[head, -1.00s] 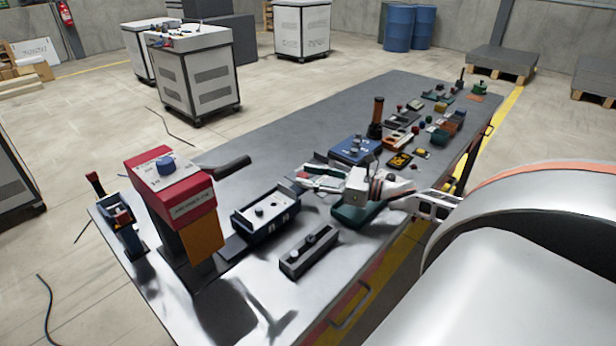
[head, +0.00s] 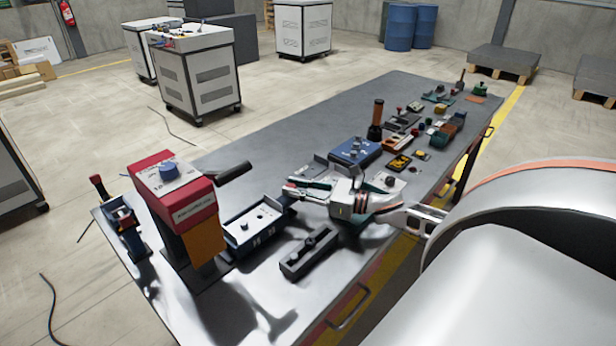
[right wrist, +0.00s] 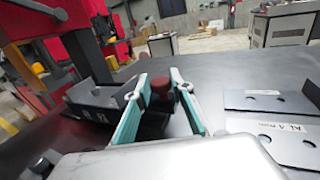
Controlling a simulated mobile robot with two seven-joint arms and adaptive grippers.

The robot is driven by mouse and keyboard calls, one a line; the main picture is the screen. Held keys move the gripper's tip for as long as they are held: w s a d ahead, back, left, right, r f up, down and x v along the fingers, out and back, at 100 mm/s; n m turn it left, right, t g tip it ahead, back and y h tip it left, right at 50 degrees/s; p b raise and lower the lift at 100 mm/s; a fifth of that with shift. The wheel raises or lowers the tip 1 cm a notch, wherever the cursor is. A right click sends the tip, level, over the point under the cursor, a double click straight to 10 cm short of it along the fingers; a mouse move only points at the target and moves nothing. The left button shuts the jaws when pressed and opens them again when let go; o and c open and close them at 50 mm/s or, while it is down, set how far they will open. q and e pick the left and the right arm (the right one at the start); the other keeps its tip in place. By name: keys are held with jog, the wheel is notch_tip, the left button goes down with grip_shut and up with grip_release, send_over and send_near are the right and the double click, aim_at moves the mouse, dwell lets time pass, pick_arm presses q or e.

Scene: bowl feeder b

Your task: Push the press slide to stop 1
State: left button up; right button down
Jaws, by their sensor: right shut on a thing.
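My right gripper (head: 290,190) is at the slide's right end. In the right wrist view its teal-lined fingers (right wrist: 162,100) are shut on the slide's dark red knob (right wrist: 185,97). Part of the knob and its mount is hidden by the fingers. I cannot make out which mark is stop 1. My left gripper is not in view.
A dark grey block with pins (head: 309,252) lies in front of the slide. The table's middle-left is clear.

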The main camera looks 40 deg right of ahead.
aim_at(276, 212)
jog(key=a, duration=0.5)
jog(key=a+p, duration=0.1)
jog(key=a, duration=0.2)
jog(key=shift+s+a, duration=0.15)
jog(key=shift+s, duration=0.2)
jog(key=c, duration=1.7)
grip_release()
jog(key=shift+s+d, duration=0.1)
jog(key=shift+d, duration=0.1)
jog(key=v, duration=1.1)
jog(key=shift+s+d, duration=0.2)
jog(key=shift+s, duration=0.15)
jog(key=shift+c, duration=0.3)
